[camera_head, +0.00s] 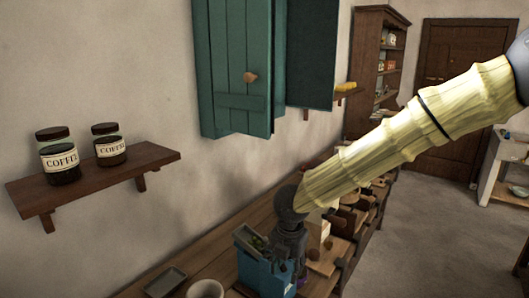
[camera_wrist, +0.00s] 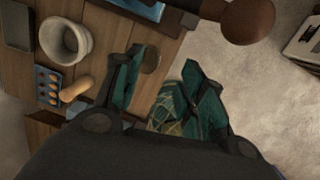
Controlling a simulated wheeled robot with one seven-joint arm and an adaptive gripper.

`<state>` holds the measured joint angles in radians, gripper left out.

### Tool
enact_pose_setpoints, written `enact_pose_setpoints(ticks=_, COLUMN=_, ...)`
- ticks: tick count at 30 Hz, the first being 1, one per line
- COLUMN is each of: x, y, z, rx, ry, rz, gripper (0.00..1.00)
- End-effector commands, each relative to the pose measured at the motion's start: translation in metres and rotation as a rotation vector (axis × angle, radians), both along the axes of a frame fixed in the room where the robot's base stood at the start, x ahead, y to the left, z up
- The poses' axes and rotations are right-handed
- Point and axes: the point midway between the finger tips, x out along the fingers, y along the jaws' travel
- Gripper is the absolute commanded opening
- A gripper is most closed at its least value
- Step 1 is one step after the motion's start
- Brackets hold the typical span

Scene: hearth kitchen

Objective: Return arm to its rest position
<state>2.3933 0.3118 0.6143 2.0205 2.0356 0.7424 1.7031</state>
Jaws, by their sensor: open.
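My arm reaches down from the upper right in the head view, above the wooden counter (camera_head: 215,262). My gripper (camera_head: 290,262) is at its lower end, pointing down over or beside a blue box (camera_head: 252,272) with something green in its top. I cannot tell whether they touch. In the wrist view my gripper (camera_wrist: 160,82) shows two dark fingers spread apart, with nothing clearly held between them. A dark green thing with yellowish lines (camera_wrist: 170,112) lies beyond and near the right finger.
A pale bowl (camera_head: 206,289) and a dark tray (camera_head: 165,282) stand left of the box. Wooden items crowd the counter behind the gripper. A teal wall cabinet (camera_head: 235,65) with an open door hangs above. Two coffee jars stand on a wall shelf (camera_head: 95,178). Open floor (camera_head: 430,250) lies right.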

Motion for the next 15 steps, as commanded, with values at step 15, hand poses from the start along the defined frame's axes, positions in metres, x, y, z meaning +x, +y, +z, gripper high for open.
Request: enact_pose_setpoints(ticks=15, x=-0.054, y=-0.089, z=-0.184, rx=-0.389, ry=0.067, rz=0.973, gripper=0.4)
